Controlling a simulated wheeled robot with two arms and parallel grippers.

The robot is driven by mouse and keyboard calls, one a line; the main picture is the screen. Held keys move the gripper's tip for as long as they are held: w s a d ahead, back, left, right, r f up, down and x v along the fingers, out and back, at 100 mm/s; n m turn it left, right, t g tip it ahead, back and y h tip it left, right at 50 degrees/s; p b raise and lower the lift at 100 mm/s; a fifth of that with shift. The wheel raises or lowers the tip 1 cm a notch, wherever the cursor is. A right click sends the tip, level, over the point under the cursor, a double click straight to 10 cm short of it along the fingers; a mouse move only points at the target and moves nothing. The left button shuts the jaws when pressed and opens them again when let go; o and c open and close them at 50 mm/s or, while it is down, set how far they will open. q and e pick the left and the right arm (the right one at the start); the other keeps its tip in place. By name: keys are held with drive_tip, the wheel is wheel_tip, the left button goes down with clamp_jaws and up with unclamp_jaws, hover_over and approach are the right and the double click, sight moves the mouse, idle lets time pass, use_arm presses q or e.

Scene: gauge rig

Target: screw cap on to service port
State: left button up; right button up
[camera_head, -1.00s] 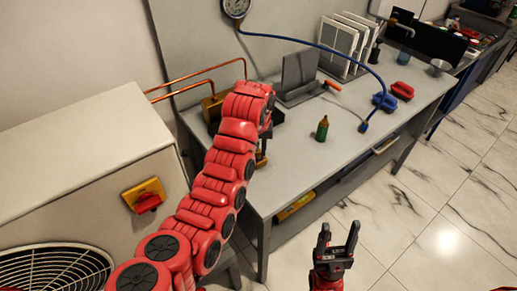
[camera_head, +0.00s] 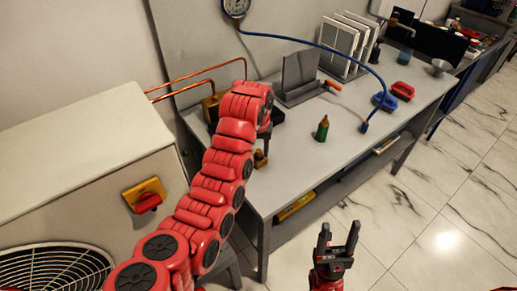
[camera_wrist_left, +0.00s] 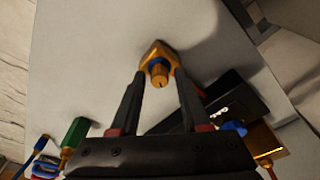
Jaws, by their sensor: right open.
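In the left wrist view the fitting (camera_wrist_left: 158,63) has an angular brass body, a blue ring and a round brass end with a small slot. I cannot tell which part is the cap and which is the port. My right gripper (camera_head: 338,240) is open and empty, in front of the bench above the floor.
A brass block (camera_head: 210,105) with copper pipes stands behind my left arm. The front middle of the bench is clear.

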use_arm(q)
drive_tip(key=o, duration=0.6)
drive_tip(key=shift+c, duration=0.2)
drive_tip(key=shift+r, duration=0.15)
drive_tip(key=shift+r+p, duration=0.3)
drive_tip(key=shift+p, duration=0.15)
drive_tip(key=r+p, duration=0.2)
drive_tip(key=r, duration=0.1)
drive_tip(key=r+p, duration=0.1)
drive_tip(key=r, duration=0.1)
drive_tip(key=shift+s+a, duration=0.15)
drive_tip(key=shift+s, duration=0.25)
wheel_tip(320, 180, up, 11)
drive_tip(key=s+p, duration=0.1)
drive_tip(key=shift+s+r, duration=0.15)
drive_tip(key=shift+s, duration=0.25)
